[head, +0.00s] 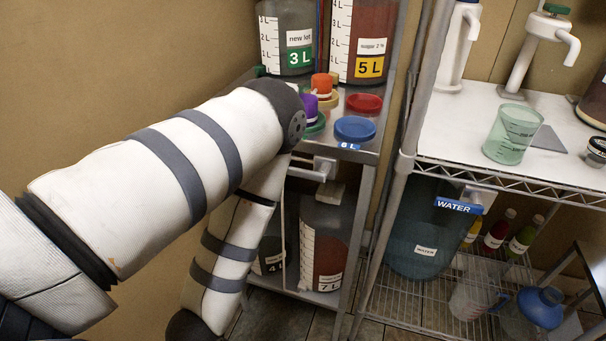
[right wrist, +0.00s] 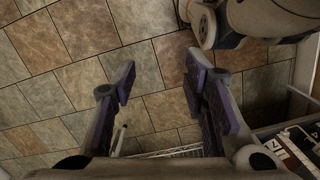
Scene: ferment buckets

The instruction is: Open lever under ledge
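A white lever-like fitting (head: 313,170) sticks out under the ledge of the left shelf (head: 365,157), whose front edge has a blue 6 L label. Another pale fitting (head: 480,196) sits under the right shelf's ledge, beside a blue WATER label (head: 458,205). I cannot tell which is the task's lever. My left arm crosses the left half of the head view and bends down in front of the left shelf; its gripper is out of view. My right gripper (right wrist: 158,68) is open and empty, with purple finger pads apart above the tiled floor. Neither lever is recognisable in the right wrist view.
Tall vessels labelled 3 L (head: 288,38) and 5 L (head: 365,40) stand on the left shelf, with coloured lids. A 7 L vessel (head: 326,245) stands below. The wire rack holds a green beaker (head: 512,134) and a water tank (head: 425,238). Tiled floor (right wrist: 80,35) is open.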

